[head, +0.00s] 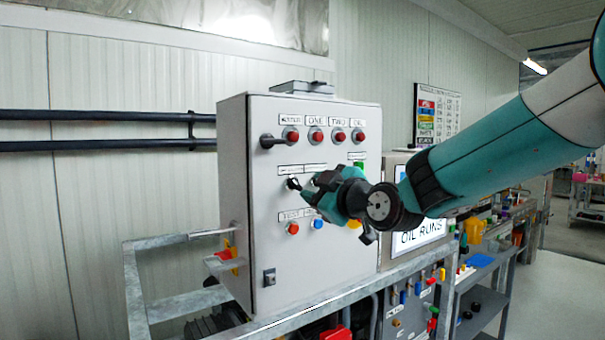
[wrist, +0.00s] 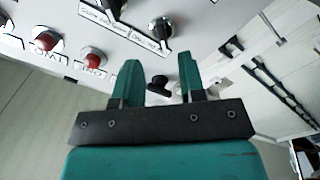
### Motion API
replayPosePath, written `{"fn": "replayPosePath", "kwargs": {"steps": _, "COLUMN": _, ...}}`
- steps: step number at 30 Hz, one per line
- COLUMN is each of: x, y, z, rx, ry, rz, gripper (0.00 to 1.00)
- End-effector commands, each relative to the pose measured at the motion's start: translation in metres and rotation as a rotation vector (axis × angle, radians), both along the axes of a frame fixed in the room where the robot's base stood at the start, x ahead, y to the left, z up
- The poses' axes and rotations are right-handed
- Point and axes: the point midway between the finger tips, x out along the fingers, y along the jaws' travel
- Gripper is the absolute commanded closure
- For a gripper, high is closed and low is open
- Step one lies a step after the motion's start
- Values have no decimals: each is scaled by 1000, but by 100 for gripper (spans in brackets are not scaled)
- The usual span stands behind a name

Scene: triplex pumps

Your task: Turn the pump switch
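A grey control box (head: 325,255) stands upright on a metal frame, its panel carrying switches, lamps and buttons. A black switch (head: 293,184) shows at the panel's middle left, under a small label I cannot read. My gripper (head: 306,189) is in front of the panel beside this switch and hides part of the panel. In the wrist view my gripper's two teal fingers (wrist: 159,78) are apart. A small black knob (wrist: 158,84) appears between them; I cannot tell whether they touch it. Black rotary switches (wrist: 163,30) lie past the fingertips by a long label.
Red lamps (head: 338,135) run along the panel's top; a black handle (head: 268,141) sticks out at its upper left. Red (head: 292,229) and blue (head: 317,223) buttons are below. An "OIL RUNS" sign (head: 420,236) stands right. Dark pipes (head: 100,116) cross the wall.

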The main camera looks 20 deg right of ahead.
Motion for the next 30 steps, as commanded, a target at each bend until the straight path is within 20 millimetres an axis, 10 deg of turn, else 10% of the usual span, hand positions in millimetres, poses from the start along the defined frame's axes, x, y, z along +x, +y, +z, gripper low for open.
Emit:
{"fn": "replayPosePath", "kwargs": {"steps": 9, "x": 52, "y": 19, "z": 2, "rx": 1, "ry": 1, "rz": 4, "gripper": 63}}
{"fn": "replayPosePath", "kwargs": {"steps": 22, "x": 62, "y": 22, "z": 0, "rx": 2, "ry": 0, "rz": 2, "gripper": 63}}
{"fn": "replayPosePath", "kwargs": {"steps": 27, "x": 62, "y": 21, "z": 0, "rx": 2, "ry": 1, "rz": 1, "gripper": 100}}
{"fn": "replayPosePath", "kwargs": {"steps": 30, "x": 62, "y": 21, "z": 0, "rx": 2, "ry": 1, "rz": 1, "gripper": 100}}
